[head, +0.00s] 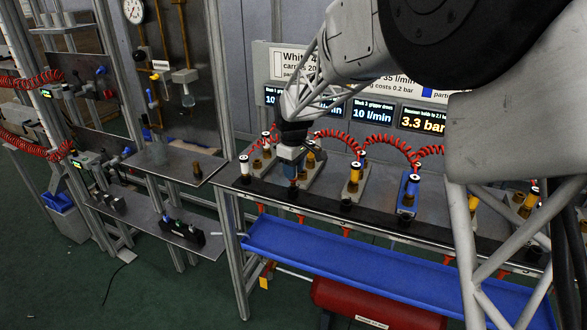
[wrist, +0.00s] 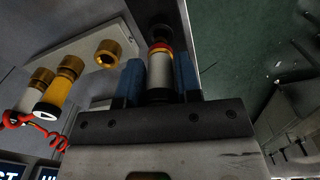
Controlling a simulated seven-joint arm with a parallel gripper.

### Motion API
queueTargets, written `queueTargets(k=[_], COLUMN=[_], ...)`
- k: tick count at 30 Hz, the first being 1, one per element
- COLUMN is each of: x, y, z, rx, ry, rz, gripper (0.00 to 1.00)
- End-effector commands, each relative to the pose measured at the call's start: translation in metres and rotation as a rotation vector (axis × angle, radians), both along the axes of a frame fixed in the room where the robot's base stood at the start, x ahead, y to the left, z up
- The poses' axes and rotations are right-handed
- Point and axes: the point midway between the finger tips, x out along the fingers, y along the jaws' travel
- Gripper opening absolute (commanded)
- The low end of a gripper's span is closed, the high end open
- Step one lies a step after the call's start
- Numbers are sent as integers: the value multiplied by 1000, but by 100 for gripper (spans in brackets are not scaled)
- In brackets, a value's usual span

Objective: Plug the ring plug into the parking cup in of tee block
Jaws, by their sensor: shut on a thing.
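My gripper (wrist: 159,64) has two blue fingers, shut on the ring plug (wrist: 160,66). This plug has a pale body with a red and yellow band. Its far end points at a round dark parking cup (wrist: 160,33) on the black strip; I cannot tell whether it touches or has entered. The tee block (wrist: 85,62) lies left of the fingers, with brass ports, one bare, and a yellow plug and a white plug. In the head view my gripper (head: 291,163) is low over the bench's front strip and hides most of the plug.
Similar blocks with coiled red hoses stand along the bench, including a yellow-plugged one (head: 354,180) and a blue-plugged one (head: 409,192). A white-capped plug (head: 244,166) stands left of my gripper. A blue trough (head: 340,268) runs below the front edge.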

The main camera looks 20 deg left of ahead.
Motion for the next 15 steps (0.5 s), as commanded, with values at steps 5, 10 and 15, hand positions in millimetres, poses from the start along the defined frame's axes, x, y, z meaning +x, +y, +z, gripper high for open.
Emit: queueTargets(k=[5, 10, 15], x=[0, 0, 0], y=[0, 0, 0], z=[-3, -6, -9], rx=[0, 0, 0], ry=[0, 0, 0], rz=[0, 0, 0], gripper=[3, 3, 3])
